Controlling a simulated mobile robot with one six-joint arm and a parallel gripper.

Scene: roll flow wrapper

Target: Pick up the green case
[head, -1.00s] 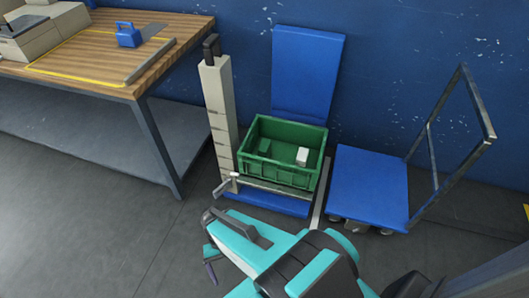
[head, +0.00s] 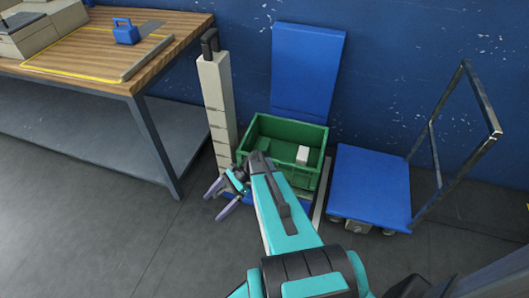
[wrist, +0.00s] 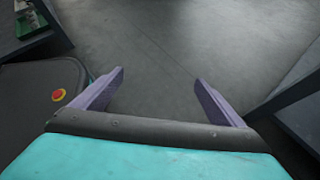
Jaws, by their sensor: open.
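The small green case (head: 264,144) lies inside the green crate (head: 316,132) in the head view, toward its left. It is close in colour to the crate and partly hidden by my arm. A small white box (head: 302,155) lies to its right. My gripper (head: 216,205) is outside the crate, in front of its left corner, with its purple fingers apart and empty. In the wrist view my gripper (wrist: 159,76) points at bare floor. Part of the crate (wrist: 34,22) shows at the top left; the case cannot be made out there.
The crate stands on a blue lift platform beside a beige column (head: 216,95). A blue cart (head: 370,185) with a metal handle is at the right. A wooden workbench (head: 105,55) is at the left, with a blue padlock-shaped item (head: 125,34). The floor between is clear.

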